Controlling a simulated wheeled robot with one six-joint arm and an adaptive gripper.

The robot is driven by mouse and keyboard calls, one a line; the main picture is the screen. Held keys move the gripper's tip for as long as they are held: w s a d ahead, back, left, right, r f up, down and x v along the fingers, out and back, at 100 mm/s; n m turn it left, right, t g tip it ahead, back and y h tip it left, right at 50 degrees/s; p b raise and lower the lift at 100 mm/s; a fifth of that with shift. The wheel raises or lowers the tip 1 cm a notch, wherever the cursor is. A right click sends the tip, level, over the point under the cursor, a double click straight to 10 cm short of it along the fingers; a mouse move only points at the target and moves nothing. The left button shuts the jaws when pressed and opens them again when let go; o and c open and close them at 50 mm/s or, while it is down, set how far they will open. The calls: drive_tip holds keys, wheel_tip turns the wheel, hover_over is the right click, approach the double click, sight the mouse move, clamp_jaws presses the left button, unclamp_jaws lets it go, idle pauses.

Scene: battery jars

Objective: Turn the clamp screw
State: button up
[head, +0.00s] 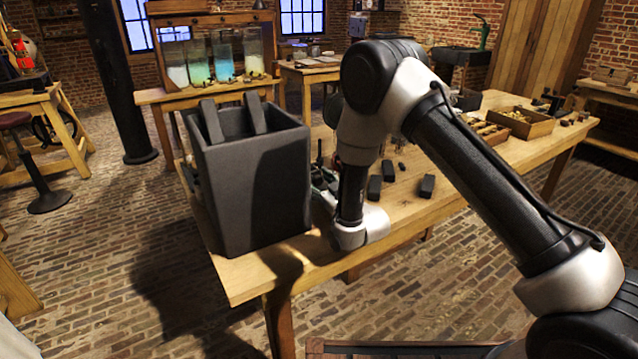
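The clamp screw cannot be made out in the head view. My wrist is low over the near edge of the wooden workbench (245,289), just right of a large dark grey box-shaped jar (255,190). My gripper (324,183) is mostly hidden behind my own wrist; only a small grey-green part shows, and its fingers cannot be seen clearly. A thin dark upright piece (320,153) stands just behind it; I cannot tell what it belongs to. Two dark slabs (211,121) stick up from the jar's open top.
Dark blocks (375,188) and (427,186) lie on the bench right of my wrist. Wooden trays (522,123) with small parts stand farther right. Glass jars with coloured liquid (222,58) stand on a back table. A black column (118,85) stands at left.

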drive_tip(key=v, duration=1.2)
drive_tip(key=shift+w, duration=0.1)
drive_tip(key=w+a+n, duration=0.1)
drive_tip(key=n, duration=0.1)
drive_tip(key=w+a+n, duration=0.1)
drive_tip(key=w+n, duration=0.1)
drive_tip(key=n, duration=0.1)
drive_tip(key=shift+w+a, duration=0.25)
drive_tip(key=shift+w, duration=0.05)
drive_tip(key=x, duration=0.7)
drive_tip(key=shift+w+a, duration=0.15)
drive_tip(key=shift+w, duration=0.1)
